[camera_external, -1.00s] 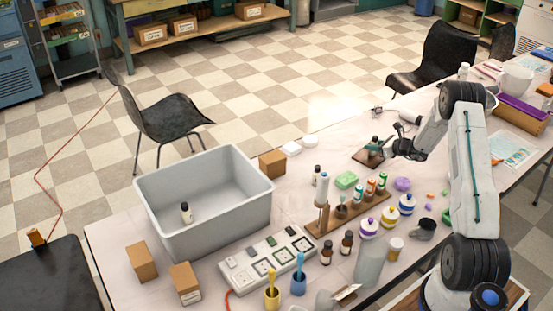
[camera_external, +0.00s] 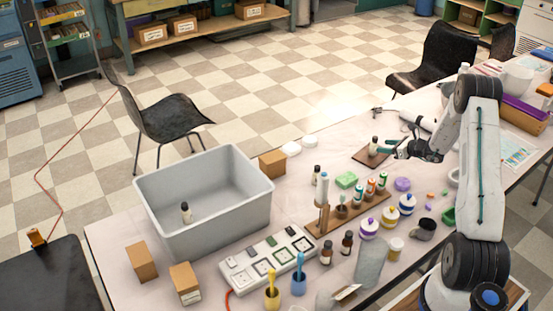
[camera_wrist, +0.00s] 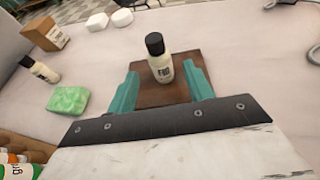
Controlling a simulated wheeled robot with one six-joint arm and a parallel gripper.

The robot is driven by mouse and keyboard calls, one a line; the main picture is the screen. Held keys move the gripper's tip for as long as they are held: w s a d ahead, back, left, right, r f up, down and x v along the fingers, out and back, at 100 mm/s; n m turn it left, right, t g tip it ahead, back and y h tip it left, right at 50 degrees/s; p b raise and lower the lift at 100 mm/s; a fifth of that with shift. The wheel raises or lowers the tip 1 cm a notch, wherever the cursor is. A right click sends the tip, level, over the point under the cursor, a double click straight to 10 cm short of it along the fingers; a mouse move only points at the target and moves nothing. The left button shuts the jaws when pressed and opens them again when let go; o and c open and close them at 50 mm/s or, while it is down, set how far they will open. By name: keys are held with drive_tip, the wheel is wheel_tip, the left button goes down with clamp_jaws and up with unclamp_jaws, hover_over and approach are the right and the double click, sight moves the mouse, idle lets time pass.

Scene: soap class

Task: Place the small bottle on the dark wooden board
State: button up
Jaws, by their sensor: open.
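The small bottle (camera_wrist: 160,62), pale with a black cap and a dark-lettered label, stands upright on the dark wooden board (camera_wrist: 148,95). In the external view the bottle (camera_external: 373,146) is near the far edge of the table, on the board (camera_external: 362,158). My gripper (camera_wrist: 163,80) has its two teal fingers apart, one on each side of the bottle, with gaps visible between them and it. In the external view my gripper (camera_external: 386,146) is just right of the bottle.
A green soap block (camera_wrist: 68,100) and another small bottle (camera_wrist: 38,70) are left of the board. A cardboard box (camera_wrist: 46,33) and white blocks (camera_wrist: 97,22) lie behind. A grey bin (camera_external: 205,225) stands at the left. The tabletop right of the board is clear.

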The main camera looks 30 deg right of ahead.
drive_tip(key=v, duration=0.5)
drive_tip(key=a+r+n+g+y, duration=0.45)
drive_tip(key=a+r+n, duration=0.55)
drive_tip(key=a+r, duration=0.6)
drive_tip(key=s+a+r+n+g, duration=0.2)
drive_tip(key=s+a+r+n, duration=0.15)
drive_tip(key=a, duration=0.45)
drive_tip(key=s+a+r+n+g, duration=0.2)
drive_tip(key=s+a+n, duration=0.25)
drive_tip(key=a, duration=0.45)
drive_tip(key=s+a+r+n+g+h, duration=0.15)
drive_tip(key=s+a+n, duration=0.25)
drive_tip(key=s, duration=0.4)
drive_tip(key=s+a+r+n+g+h, duration=0.1)
drive_tip(key=s+a+r+n+g, duration=0.15)
drive_tip(key=s+a+n, duration=0.4)
drive_tip(key=s+d+n+h, duration=0.3)
drive_tip(key=s+n+h, duration=0.2)
drive_tip(key=s, duration=0.9)
drive_tip(key=shift+s+r+t, duration=0.15)
drive_tip(key=shift+t, duration=0.3)
drive_tip(key=shift+d, duration=0.15)
